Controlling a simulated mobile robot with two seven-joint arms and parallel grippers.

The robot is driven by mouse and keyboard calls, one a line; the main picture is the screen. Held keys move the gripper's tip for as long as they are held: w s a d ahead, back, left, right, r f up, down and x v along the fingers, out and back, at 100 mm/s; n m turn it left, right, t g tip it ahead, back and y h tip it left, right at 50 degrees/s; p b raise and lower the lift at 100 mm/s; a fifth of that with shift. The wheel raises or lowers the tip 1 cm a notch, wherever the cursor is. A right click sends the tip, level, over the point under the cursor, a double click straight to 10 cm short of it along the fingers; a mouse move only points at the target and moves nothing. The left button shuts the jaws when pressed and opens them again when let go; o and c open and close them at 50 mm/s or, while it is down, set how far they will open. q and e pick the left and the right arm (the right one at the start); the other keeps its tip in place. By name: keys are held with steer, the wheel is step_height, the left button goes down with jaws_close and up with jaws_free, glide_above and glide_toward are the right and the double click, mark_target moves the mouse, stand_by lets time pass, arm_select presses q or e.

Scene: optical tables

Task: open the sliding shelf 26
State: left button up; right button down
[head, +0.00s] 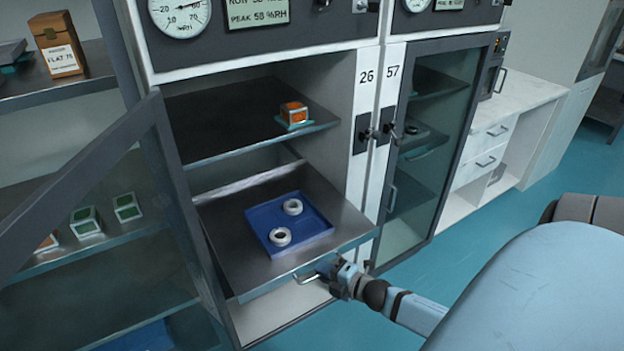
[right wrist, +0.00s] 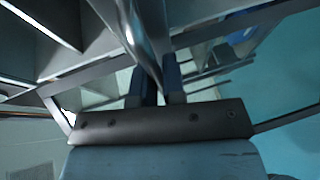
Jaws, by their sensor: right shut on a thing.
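The sliding shelf (head: 225,215) of cabinet 26 is a grey metal tray that juts out past the cabinet front in the head view. A blue tray (head: 262,240) with two white rings (head: 281,236) lies on it. My right gripper (head: 326,272) is at the shelf's front edge, shut on its bar handle (head: 306,276). In the right wrist view the handle (right wrist: 145,40) runs down between the two fingers (right wrist: 160,85). My left gripper is not in view.
The glass door (head: 110,200) of cabinet 26 stands open on the left. A fixed upper shelf (head: 225,140) holds an orange box (head: 294,112). Cabinet 57 (head: 430,150) on the right has its glass door shut. Teal floor (head: 440,250) is clear in front.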

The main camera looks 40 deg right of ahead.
steer(key=s, duration=0.3)
steer(key=shift+s+a, duration=0.1)
steer(key=shift+a, duration=0.25)
steer(key=c, duration=1.5)
jaws_free()
steer(key=v, duration=1.3)
steer(key=shift+s+d, duration=0.15)
steer(key=shift+s, duration=0.25)
